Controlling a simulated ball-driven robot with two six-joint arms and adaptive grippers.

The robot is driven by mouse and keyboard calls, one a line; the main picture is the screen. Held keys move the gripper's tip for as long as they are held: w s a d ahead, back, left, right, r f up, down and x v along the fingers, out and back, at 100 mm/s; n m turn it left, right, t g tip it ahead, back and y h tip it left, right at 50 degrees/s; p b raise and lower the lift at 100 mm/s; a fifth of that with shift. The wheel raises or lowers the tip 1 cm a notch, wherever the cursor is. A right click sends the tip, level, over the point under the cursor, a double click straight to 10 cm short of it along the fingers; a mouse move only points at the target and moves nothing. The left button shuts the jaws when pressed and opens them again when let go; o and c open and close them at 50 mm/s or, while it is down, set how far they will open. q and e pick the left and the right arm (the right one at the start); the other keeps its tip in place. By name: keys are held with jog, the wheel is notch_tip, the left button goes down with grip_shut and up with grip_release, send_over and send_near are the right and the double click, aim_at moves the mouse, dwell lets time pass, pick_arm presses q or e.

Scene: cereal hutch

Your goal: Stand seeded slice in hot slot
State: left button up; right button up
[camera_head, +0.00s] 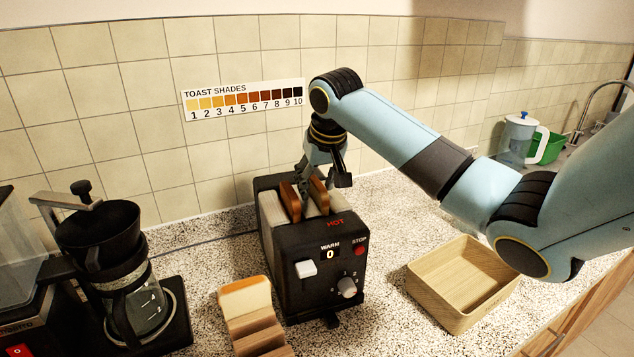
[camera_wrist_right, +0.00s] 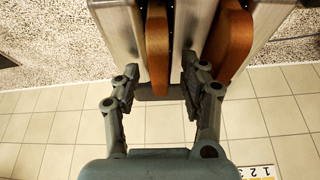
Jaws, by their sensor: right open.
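A black toaster (camera_head: 315,278) with a red HOT label (camera_head: 335,222) at its right slot stands on the counter. A brown slice (camera_head: 319,196) stands upright in the right slot, its top showing. Another brown slice (camera_head: 291,203) stands in the left slot. I cannot make out seeds on either. My right gripper (camera_head: 323,180) is open above the toaster. In the right wrist view its fingers (camera_wrist_right: 158,82) are on either side of the right-slot slice (camera_wrist_right: 158,48), with gaps visible; the other slice (camera_wrist_right: 229,45) is outside them. My left gripper is not in view.
A wooden holder (camera_head: 258,336) with a pale-faced slice (camera_head: 245,298) stands at the toaster's front left. An empty-looking wooden box (camera_head: 440,302) is to the right. A coffee maker (camera_head: 120,250) stands at left. The tiled wall is close behind the toaster.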

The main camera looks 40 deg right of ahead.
jog(key=v, duration=1.2)
